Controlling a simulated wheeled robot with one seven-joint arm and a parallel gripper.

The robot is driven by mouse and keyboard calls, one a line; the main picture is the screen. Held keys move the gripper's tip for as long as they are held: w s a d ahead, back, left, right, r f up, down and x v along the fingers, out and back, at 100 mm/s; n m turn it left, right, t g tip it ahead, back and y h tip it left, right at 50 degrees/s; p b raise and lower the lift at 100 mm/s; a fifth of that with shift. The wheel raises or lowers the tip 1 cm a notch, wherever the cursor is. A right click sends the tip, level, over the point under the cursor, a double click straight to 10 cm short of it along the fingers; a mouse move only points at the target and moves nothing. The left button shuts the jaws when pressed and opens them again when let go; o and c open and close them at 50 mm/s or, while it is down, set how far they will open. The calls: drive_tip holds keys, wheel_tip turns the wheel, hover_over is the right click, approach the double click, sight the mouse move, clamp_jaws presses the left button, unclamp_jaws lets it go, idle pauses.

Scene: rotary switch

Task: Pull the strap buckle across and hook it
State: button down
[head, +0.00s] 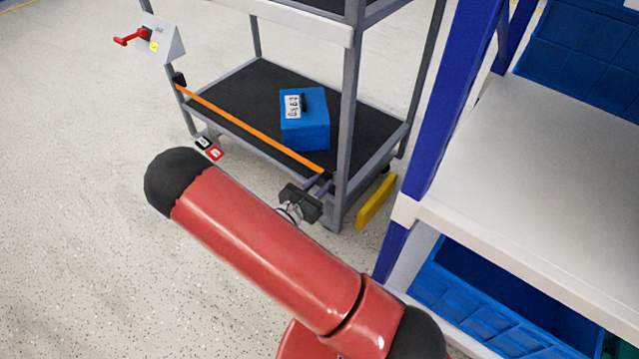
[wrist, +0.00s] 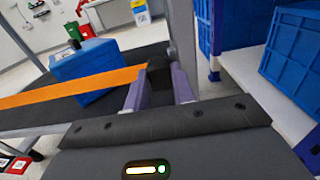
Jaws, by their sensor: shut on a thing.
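The orange strap (head: 252,131) runs across the open side of the cart's lower shelf, from a black mount (head: 179,79) on the left post to my gripper near the right post. The strap (wrist: 70,88) also crosses the wrist view from the left. Its dark buckle (wrist: 159,72) is between my fingertips. My gripper (head: 318,184) is shut on the buckle beside the right post; in the wrist view my gripper (wrist: 158,85) shows both purple fingers around it. Any hook on the right post is hidden, and I cannot tell whether the buckle touches it.
A blue box (head: 305,132) with a label stands on the cart's dark lower shelf (head: 240,90) behind the strap. A yellow piece (head: 376,202) is low by the right post. A blue-and-white rack (head: 540,170) stands close on the right. The floor to the left is clear.

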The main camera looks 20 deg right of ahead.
drive_tip(key=c, duration=1.2)
unclamp_jaws()
drive_tip(key=shift+s+d, duration=0.15)
drive_tip(key=shift+s, duration=0.05)
drive_tip(key=shift+o, duration=0.2)
drive_tip(key=shift+s+a, duration=0.15)
drive_tip(key=shift+a, duration=0.25)
drive_tip(key=v, duration=0.7)
drive_tip(key=shift+d, duration=0.1)
